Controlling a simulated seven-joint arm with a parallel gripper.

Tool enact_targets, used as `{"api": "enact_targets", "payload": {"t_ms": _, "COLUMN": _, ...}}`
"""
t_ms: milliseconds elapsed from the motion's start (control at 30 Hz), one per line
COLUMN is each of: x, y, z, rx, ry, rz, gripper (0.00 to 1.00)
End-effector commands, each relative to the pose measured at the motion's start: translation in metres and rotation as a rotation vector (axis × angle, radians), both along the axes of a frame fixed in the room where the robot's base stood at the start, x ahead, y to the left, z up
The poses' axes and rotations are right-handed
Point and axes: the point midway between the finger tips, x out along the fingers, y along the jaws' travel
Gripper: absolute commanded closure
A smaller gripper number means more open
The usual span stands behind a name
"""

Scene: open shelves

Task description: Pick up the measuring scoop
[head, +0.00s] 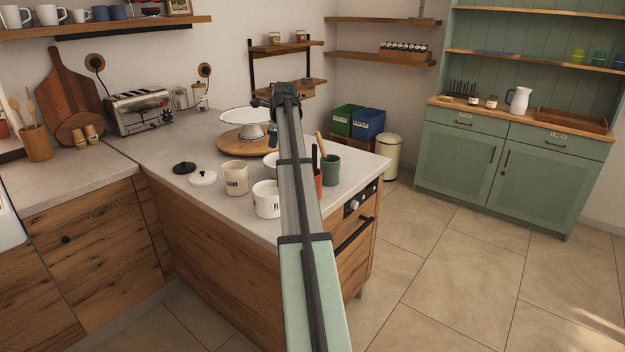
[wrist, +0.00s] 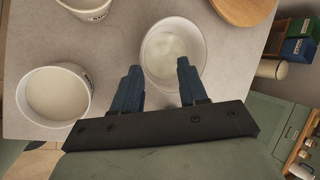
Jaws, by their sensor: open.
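I cannot make out a measuring scoop in either view. My gripper (wrist: 158,65) is open and empty, its two blue fingers apart, pointing at a round white bowl (wrist: 172,48). The bowl has a pale content; whether the fingers touch it I cannot tell. In the wrist view a white canister of pale powder (wrist: 54,94) stands left of the fingers, and another labelled canister (wrist: 92,8) is cut off at the top. The head view shows a cream canister (head: 235,179) and a white canister (head: 266,205) on the counter; my arm hides part of the area.
A dark lid (head: 184,168) and a white lid (head: 202,178) lie left of the canisters. A white cake stand (head: 243,117) and round wooden board (head: 232,141) are behind. A green crock (head: 331,171) of utensils stands right of my arm.

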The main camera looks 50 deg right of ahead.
Motion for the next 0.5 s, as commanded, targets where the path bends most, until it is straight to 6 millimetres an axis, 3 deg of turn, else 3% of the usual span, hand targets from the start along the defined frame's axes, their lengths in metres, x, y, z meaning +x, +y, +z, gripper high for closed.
{"api": "enact_targets", "payload": {"t_ms": 33, "x": -0.017, "y": -0.018, "z": 0.014, "rx": 0.055, "ry": 0.038, "rz": -0.066, "gripper": 0.57}}
{"api": "enact_targets", "payload": {"t_ms": 100, "x": -0.044, "y": -0.032, "z": 0.028, "rx": 0.139, "ry": 0.098, "rz": -0.162, "gripper": 0.57}}
{"api": "enact_targets", "payload": {"t_ms": 300, "x": -0.111, "y": -0.055, "z": 0.065, "rx": 0.313, "ry": 0.237, "rz": -0.396, "gripper": 0.57}}
{"api": "enact_targets", "payload": {"t_ms": 500, "x": -0.143, "y": -0.061, "z": 0.084, "rx": 0.388, "ry": 0.304, "rz": -0.511, "gripper": 0.57}}
